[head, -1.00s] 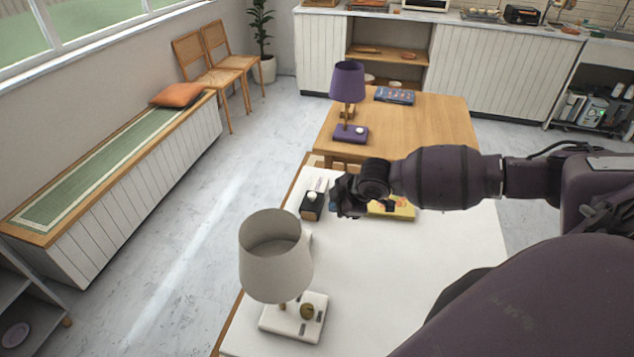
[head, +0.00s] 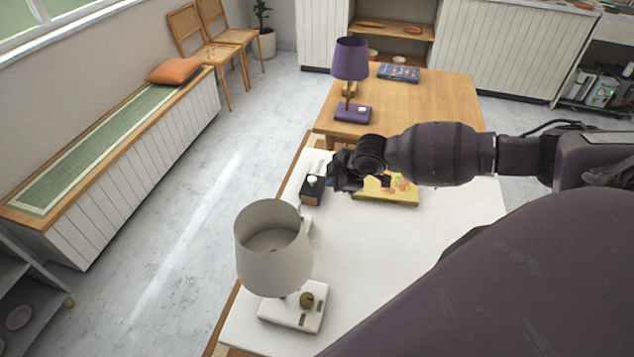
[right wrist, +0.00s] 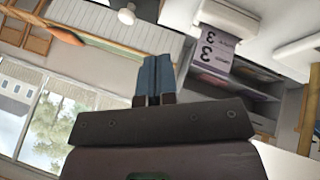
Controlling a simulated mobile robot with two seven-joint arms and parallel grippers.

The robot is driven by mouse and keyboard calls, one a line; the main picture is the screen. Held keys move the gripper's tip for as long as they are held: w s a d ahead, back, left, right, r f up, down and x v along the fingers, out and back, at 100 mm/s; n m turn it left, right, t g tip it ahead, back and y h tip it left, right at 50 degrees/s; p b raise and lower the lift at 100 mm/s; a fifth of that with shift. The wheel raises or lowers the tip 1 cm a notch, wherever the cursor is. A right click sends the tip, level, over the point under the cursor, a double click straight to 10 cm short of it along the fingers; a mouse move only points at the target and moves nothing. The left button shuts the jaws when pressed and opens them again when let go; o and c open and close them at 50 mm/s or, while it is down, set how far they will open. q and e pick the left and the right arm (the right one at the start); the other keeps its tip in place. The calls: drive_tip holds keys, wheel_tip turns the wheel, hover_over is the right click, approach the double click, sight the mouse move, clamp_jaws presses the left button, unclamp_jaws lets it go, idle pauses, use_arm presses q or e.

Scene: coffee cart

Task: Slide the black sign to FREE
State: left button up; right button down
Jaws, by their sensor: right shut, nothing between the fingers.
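A small black box-like sign (head: 312,190) with a white knob on top stands near the left edge of the white table. Any lettering on it is too small to read. In the right wrist view a white knob (right wrist: 127,15) shows near the top edge, with a dark surface beside it. My right gripper (head: 337,181) is just to the right of the black sign, partly hidden by its own wrist; I cannot tell whether it touches. Its blue fingers (right wrist: 152,72) are together and empty. My left gripper is not in view.
A grey-shaded lamp (head: 273,248) stands nearer on the white table. A yellow box (head: 390,192) lies right of the gripper. A purple lamp (head: 351,62) and a dark blue item (head: 398,73) are on the wooden table behind. The table's middle is clear.

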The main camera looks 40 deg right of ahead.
approach(309, 187)
drive_tip(key=a+f, duration=0.1)
drive_tip(key=s+a+f+b, duration=0.1)
drive_tip(key=f, duration=0.1)
drive_tip(key=shift+s+a, duration=0.2)
drive_tip(key=shift+s, duration=0.05)
drive_tip(key=w, duration=0.2)
drive_tip(key=d, duration=0.1)
drive_tip(key=shift+w+f, duration=0.4)
drive_tip(key=shift+w+d+b, duration=0.25)
drive_tip(key=shift+w+b, duration=0.05)
drive_tip(key=shift+w, duration=0.25)
drive_tip(key=shift+d, duration=0.1)
